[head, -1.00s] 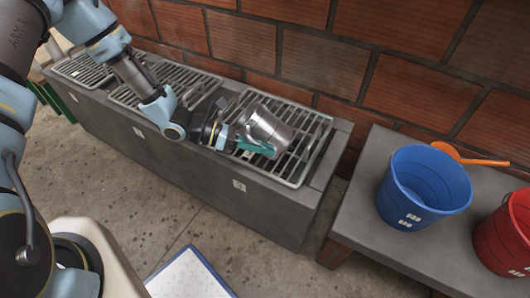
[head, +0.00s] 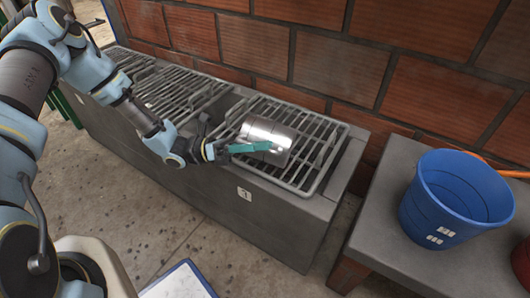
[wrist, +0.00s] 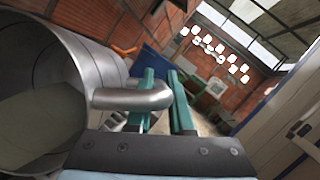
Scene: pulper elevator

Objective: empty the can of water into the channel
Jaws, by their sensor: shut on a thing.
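A shiny metal can (head: 267,142) lies nearly on its side in the air over the right-hand grate (head: 318,163) of the grey concrete channel (head: 290,222). My gripper (head: 252,147) has its teal fingers shut on the can's handle, on the near side. In the wrist view the can (wrist: 95,55) opens toward the camera at left, and its handle (wrist: 135,97) passes between the fingers (wrist: 162,100). A dull grey-green area shows inside the can; I cannot tell whether it is water or bare metal. No falling stream is visible.
A blue bucket (head: 455,200) stands on a concrete bench (head: 385,225) at right, with a red bucket (head: 522,262) cut off beside it and an orange handle (head: 512,173) behind. A brick wall (head: 340,65) closes off the back. More grates (head: 178,92) run left.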

